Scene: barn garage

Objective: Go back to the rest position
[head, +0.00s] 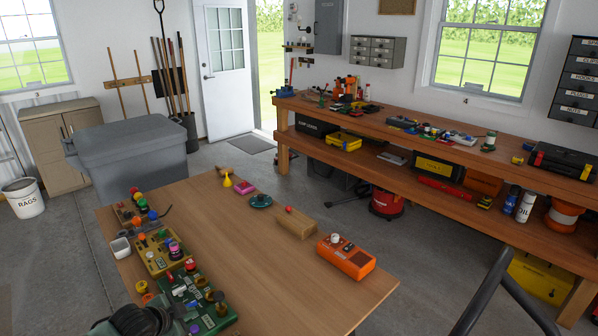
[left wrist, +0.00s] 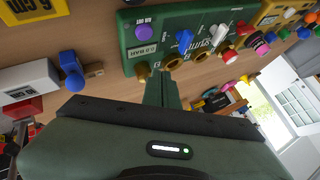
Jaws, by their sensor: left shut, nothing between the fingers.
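My left gripper (left wrist: 162,92) shows in the left wrist view with its green fingers together and nothing between them. The fingers point at the edge of a green control panel (left wrist: 193,15) with coloured knobs. I cannot tell whether they touch it. In the head view, part of my left gripper (head: 150,318) is at the bottom left, beside the green panel (head: 222,323) on the wooden table (head: 275,272). Its fingertips are hard to make out there. My right gripper is in neither view.
A yellow panel (head: 153,268) with knobs stands behind the green one. An orange box (head: 346,259), a wooden block (head: 296,223) and a yellow cone (head: 227,181) are farther right and back. Dark bars (head: 490,295) cross the lower right. The table's front middle is clear.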

